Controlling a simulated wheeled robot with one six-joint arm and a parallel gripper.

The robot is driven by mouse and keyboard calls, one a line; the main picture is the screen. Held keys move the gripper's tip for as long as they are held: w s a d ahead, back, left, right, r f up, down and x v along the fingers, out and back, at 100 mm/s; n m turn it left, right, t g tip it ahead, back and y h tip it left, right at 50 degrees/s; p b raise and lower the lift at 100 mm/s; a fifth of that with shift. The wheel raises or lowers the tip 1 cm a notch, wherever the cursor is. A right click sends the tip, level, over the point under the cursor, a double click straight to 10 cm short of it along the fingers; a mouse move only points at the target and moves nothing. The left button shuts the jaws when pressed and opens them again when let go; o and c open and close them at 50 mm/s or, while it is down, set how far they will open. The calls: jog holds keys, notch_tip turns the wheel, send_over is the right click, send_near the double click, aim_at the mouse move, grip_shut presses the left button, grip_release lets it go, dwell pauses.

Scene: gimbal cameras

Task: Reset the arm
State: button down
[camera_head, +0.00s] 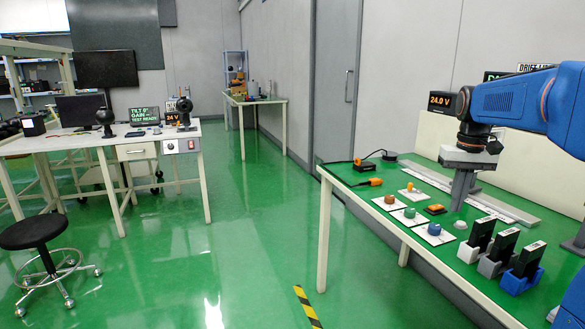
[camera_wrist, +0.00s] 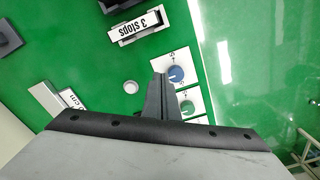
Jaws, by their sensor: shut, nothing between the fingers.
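My blue arm reaches in from the right in the head view. My gripper (camera_head: 459,203) points down over the green-topped bench, behind a row of knobs and holders. Its grey fingers are together with nothing between them. In the wrist view the closed fingertips (camera_wrist: 159,78) show at the middle, left of a blue knob (camera_wrist: 176,74) and a green knob (camera_wrist: 187,106) on white plates. I cannot tell the exact gap between the fingertips and the bench.
Near the gripper are a brown knob (camera_head: 390,199), an orange switch (camera_head: 435,209), a grey button (camera_head: 460,225) and three holders with black modules, one blue (camera_head: 520,282). A display (camera_head: 441,100) stands behind. Across the open green floor are a stool (camera_head: 35,232) and a white desk (camera_head: 80,142).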

jog(key=s+a+f+n+t, duration=0.1)
jog(key=s+a+f, duration=0.1)
jog(key=s+a, duration=0.4)
jog(key=s+a+f+t, duration=0.1)
jog(key=s+a, duration=0.3)
jog(key=s, duration=0.5)
jog(key=s+a+f+n+t, duration=0.1)
jog(key=s+a+f, duration=0.3)
jog(key=s+f, duration=0.7)
jog(key=s+t, duration=0.1)
jog(key=s, duration=0.2)
jog(key=shift+a+t, duration=0.3)
jog(key=shift+w, duration=0.1)
